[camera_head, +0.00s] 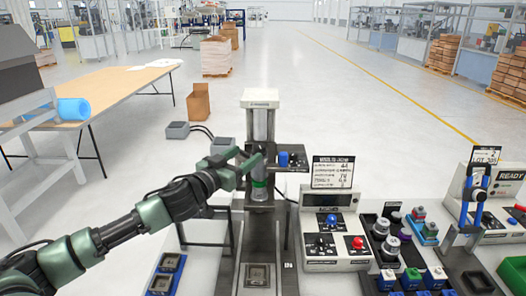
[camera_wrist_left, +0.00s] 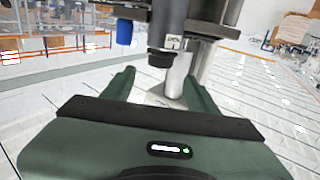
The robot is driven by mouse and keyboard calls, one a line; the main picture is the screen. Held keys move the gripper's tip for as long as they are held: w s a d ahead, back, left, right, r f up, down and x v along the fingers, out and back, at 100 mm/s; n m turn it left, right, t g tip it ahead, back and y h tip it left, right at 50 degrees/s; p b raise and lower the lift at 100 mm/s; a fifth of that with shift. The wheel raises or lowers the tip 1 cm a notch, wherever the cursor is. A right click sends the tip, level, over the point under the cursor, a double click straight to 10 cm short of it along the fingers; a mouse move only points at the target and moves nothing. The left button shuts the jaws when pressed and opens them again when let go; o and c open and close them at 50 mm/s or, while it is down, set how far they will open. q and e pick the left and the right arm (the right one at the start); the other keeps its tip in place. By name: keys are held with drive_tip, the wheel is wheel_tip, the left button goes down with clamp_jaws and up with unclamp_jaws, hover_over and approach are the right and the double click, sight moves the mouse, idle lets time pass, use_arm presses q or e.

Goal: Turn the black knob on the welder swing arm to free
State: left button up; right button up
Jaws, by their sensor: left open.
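The welder (camera_head: 262,125) is a grey upright column at the middle of the bench, with a dark swing arm (camera_head: 292,166) at mid-height that carries a blue part. In the left wrist view the black knob (camera_wrist_left: 160,59) hangs under a dark cylinder, near a small white label whose text is too small to read surely. My left gripper (camera_head: 240,158) is green and open, beside the column. Its two fingers also show in the left wrist view (camera_wrist_left: 158,85), spread and empty, with the knob ahead between them. I cannot tell whether anything touches. The knob is hard to make out in the head view.
A control box (camera_head: 333,230) with blue, black and red buttons stands right of the column. Trays of coloured parts (camera_head: 395,240) lie further right, before a unit marked READY (camera_head: 507,183). A wooden table (camera_head: 110,92) stands at the left. The floor behind is mostly open.

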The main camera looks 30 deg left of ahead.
sight(257, 146)
use_arm(q)
drive_tip(key=w+p, duration=0.2)
drive_tip(key=w, duration=0.3)
drive_tip(key=shift+w+r, duration=0.1)
drive_tip(key=shift+w, duration=0.15)
drive_tip(key=shift+w+p, duration=0.65)
drive_tip(key=shift+w, duration=0.15)
drive_tip(key=shift+w+f, duration=0.3)
drive_tip(key=shift+w, duration=0.35)
use_arm(e)
drive_tip(key=r, duration=0.1)
drive_tip(key=d+r, duration=0.1)
drive_tip(key=r, duration=0.1)
drive_tip(key=shift+w+r, duration=0.15)
drive_tip(key=shift+r, duration=0.15)
use_arm(q)
drive_tip(key=shift+s, duration=0.1)
drive_tip(key=shift+c, duration=1.2)
clamp_jaws()
use_arm(e)
drive_tip(key=shift+w+a, duration=0.1)
